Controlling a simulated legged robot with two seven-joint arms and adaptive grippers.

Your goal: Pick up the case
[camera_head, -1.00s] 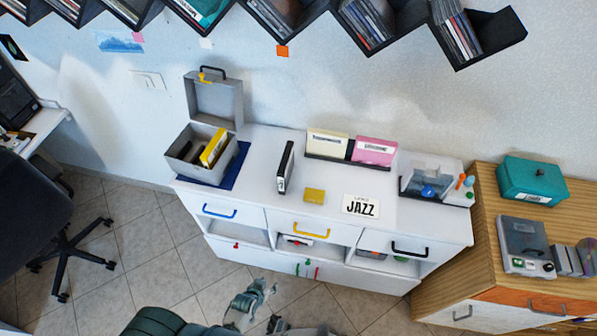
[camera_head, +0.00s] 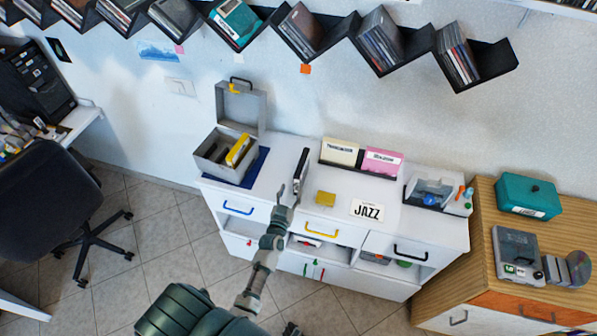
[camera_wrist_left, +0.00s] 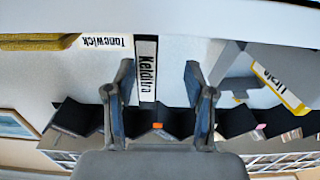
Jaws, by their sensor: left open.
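The case is a slim black box (camera_head: 300,165) with a pale label edge, standing upright on the white cabinet. My left gripper (camera_head: 285,194) is at the front end of the case in the head view. In the wrist view its two fingers (camera_wrist_left: 159,82) are spread, with the case showing between them, closer to the left finger. I see no contact. A small dark part at the bottom edge of the head view may be my right gripper; its fingers cannot be made out.
On the white cabinet (camera_head: 250,191), an open grey box (camera_head: 211,156) stands left of the case. Zigzag shelves (camera_head: 290,42) hang above.

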